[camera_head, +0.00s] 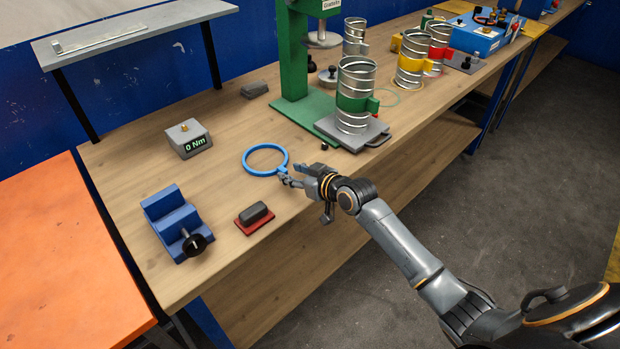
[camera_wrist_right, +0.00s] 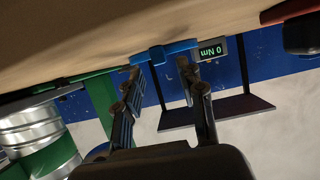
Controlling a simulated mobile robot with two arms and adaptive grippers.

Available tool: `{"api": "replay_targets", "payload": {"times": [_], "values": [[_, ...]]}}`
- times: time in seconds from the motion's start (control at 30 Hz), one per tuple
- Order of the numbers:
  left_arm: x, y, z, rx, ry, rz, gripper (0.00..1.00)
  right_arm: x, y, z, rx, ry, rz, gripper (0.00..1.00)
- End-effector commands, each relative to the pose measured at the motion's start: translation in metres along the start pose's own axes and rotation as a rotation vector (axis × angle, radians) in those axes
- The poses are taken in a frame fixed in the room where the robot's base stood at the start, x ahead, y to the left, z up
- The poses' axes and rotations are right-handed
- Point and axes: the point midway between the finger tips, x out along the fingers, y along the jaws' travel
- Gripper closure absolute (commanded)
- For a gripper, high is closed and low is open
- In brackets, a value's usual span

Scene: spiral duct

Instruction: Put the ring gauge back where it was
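The ring gauge, a blue ring with a short handle (camera_head: 265,160), is at the middle of the wooden bench top and seems to lie flat on it. In the right wrist view it shows edge-on as a blue band (camera_wrist_right: 180,47) just beyond the fingertips. My right gripper (camera_head: 289,175) is at the handle side of the ring, low over the bench. In the right wrist view its two fingers (camera_wrist_right: 160,72) are spread, with a gap between the tips and the blue handle end in front of that gap. My left gripper is not in view.
A grey 0 Nm display box (camera_head: 188,138), a blue vise (camera_head: 177,222) and a red-based block (camera_head: 254,217) stand left of the ring. A green press (camera_head: 294,60) and spiral ducts (camera_head: 356,95) stand behind and right. Bare bench surrounds the ring.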

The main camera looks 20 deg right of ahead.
Motion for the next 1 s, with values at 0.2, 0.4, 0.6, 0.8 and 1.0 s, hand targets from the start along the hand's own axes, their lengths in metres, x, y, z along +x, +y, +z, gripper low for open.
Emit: {"api": "replay_targets", "payload": {"times": [0.2,0.4,0.6,0.8,1.0], "values": [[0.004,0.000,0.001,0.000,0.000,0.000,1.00,-0.047,0.000,0.002,-0.002,-0.001,0.000,0.61],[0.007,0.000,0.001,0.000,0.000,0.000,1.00,-0.077,0.000,0.002,0.000,-0.001,0.000,0.61],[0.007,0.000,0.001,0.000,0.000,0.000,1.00,-0.088,0.000,0.000,0.001,0.000,-0.001,0.61],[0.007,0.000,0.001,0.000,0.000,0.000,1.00,-0.089,0.000,0.000,0.002,0.000,-0.001,0.61],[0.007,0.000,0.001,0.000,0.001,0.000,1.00,-0.089,0.000,0.000,0.001,0.000,-0.001,0.61]]}}
